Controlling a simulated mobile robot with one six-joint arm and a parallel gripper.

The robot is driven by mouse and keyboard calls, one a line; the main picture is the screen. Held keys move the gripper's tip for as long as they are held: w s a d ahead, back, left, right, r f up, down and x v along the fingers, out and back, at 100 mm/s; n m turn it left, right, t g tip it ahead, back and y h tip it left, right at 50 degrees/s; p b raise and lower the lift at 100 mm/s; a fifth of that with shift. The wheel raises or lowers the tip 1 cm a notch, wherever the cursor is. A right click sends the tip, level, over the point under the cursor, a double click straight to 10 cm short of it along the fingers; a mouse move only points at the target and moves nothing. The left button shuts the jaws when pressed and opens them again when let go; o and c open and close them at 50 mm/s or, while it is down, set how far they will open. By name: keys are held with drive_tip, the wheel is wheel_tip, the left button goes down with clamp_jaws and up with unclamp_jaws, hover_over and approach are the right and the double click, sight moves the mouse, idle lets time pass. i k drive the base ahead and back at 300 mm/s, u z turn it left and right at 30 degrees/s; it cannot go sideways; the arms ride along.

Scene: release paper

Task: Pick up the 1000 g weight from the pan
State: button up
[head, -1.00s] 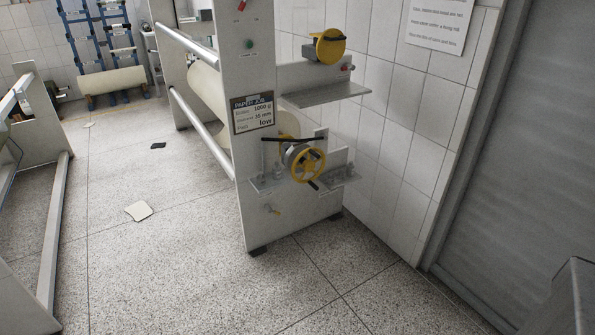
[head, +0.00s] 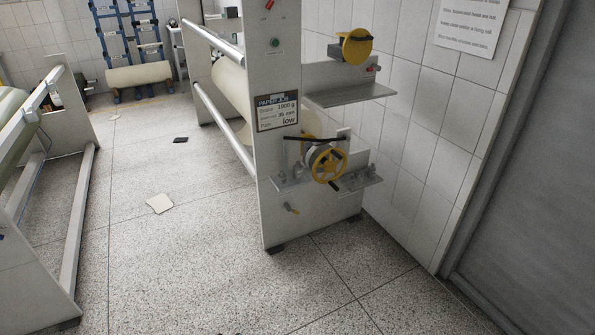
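The machine's white side panel (head: 277,60) stands ahead, with a yellow handwheel (head: 328,165) low on it. Small metal pieces that look like weights sit on a little grey ledge (head: 291,182) left of the wheel. More sit on a ledge (head: 360,180) right of it. They are too small to tell which is the 1000 g weight or which ledge, if either, is the pan. A job sign (head: 277,112) on the panel ends with "low"; its gram figure is too blurred to be sure of. My gripper is not in view.
A second machine frame (head: 80,220) stands at left. A paper sheet (head: 159,203) and a dark scrap (head: 181,140) lie on the floor. The floor in front is clear.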

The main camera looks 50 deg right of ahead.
sight(298, 167)
drive_tip(key=u, duration=0.05)
drive_tip(key=i, duration=1)
drive_tip(key=z, duration=0.05)
